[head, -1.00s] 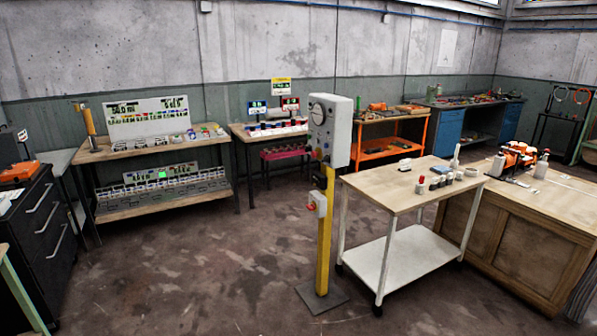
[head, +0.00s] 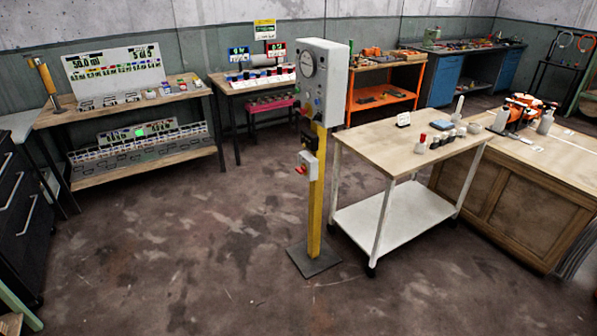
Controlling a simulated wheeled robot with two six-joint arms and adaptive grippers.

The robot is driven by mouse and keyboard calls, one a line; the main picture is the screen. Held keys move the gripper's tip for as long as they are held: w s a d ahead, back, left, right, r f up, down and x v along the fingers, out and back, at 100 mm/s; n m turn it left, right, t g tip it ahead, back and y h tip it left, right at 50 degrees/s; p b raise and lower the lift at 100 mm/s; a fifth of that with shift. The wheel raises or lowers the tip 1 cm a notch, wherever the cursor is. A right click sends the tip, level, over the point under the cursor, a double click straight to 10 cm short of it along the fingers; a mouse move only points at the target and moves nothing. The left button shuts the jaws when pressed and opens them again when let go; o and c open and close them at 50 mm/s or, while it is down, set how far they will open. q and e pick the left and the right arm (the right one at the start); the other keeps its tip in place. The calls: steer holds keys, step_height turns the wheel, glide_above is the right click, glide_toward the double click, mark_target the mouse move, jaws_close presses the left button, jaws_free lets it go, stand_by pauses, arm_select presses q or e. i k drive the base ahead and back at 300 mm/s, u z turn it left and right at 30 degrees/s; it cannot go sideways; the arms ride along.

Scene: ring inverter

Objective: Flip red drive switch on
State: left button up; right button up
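A grey control cabinet (head: 321,82) with a round dial stands on a yellow post (head: 316,215) in the middle of the head view. Small coloured buttons or lamps sit below its dial. A dark box (head: 309,140) is on the post under the cabinet. Below it is a small light-grey box (head: 309,163) with a red switch or handle (head: 300,170) on its left-facing side. The red part is too small to tell its position. I cannot tell for certain that it is the drive switch. Neither of my grippers is in view.
A white-legged cart (head: 393,140) with small pots stands right of the post. A wooden cabinet (head: 520,200) is beyond it. Workbenches (head: 130,110) line the back wall, and dark drawers (head: 25,215) stand at left. The floor (head: 180,260) left of and before the post is open.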

mark_target(301, 170)
steer(key=u, duration=0.75)
steer(key=i, duration=2.3)
steer(key=z, duration=2.8)
